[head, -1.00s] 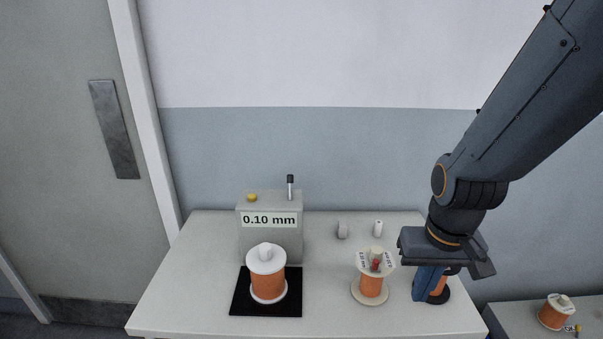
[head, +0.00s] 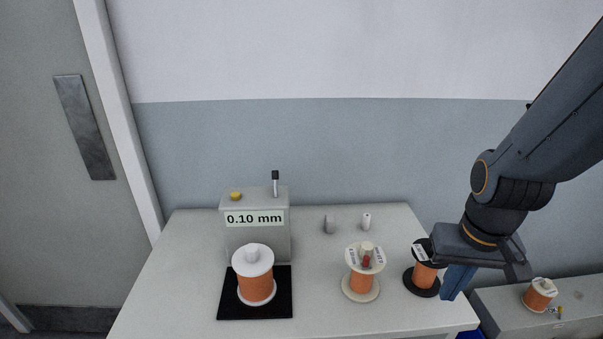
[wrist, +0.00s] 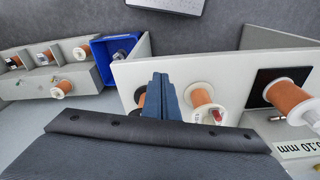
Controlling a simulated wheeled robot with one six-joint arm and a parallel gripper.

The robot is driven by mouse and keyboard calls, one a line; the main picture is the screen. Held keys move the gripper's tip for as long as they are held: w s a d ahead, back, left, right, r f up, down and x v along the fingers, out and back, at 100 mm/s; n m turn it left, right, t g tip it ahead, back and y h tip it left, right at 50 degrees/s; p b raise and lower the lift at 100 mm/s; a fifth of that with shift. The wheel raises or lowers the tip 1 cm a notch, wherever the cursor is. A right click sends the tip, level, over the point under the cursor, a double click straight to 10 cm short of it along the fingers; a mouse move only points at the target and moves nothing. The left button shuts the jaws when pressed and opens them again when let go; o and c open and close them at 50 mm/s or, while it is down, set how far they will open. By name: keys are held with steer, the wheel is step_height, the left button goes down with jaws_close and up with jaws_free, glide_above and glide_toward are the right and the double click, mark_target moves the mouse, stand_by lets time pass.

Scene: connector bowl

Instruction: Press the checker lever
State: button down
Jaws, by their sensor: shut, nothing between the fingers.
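The checker is a grey box (head: 256,240) at the back left of the table, with a "0.10 mm" display. Its lever (head: 275,183) stands upright on top at the right, with a dark tip. A yellow button (head: 236,196) is on top at the left. A copper spool with white flanges (head: 257,283) stands on the black pad (head: 226,306) before the box. My gripper (head: 452,292) is shut and empty, pointing down over the table's right edge, far right of the lever. In the wrist view my shut fingers (wrist: 163,95) show in the middle; the lever is not visible there.
A copper spool with a red mark (head: 362,278) and a black-flanged spool (head: 422,275) stand between the checker and my gripper. Two small pegs (head: 366,221) are behind. A lower side surface at right holds another spool (head: 539,293). A blue bin (wrist: 118,49) shows in the wrist view.

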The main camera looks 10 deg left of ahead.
steer(key=w+a+m+t+b, duration=0.1)
steer(key=w+a+m+t, duration=0.1)
steer(key=w+a, duration=0.2)
steer(key=w+a+r+m+t+y+b, duration=0.1)
steer(key=w+a+m+t+b, duration=0.1)
steer(key=w+a, duration=0.3)
steer(key=w+a+r+m+t+y+b, duration=0.1)
steer(key=w+a+m+b, duration=0.1)
steer(key=w+a, duration=0.3)
steer(key=shift+a+m+t, duration=0.15)
steer(key=shift+m+t, duration=0.25)
steer(key=w+a+r+m+t+y+b, duration=0.1)
steer(key=w+a+r+m+t+y, duration=0.1)
steer(key=a, duration=0.5)
steer(key=w+a+r+m+t+y+b, duration=0.2)
steer(key=a+r+m, duration=0.2)
steer(key=a+r, duration=0.2)
steer(key=shift+a+m+y, duration=0.3)
steer(key=shift+a, duration=0.7)
steer(key=shift+w+f, duration=0.1)
steer(key=shift+w, duration=0.05)
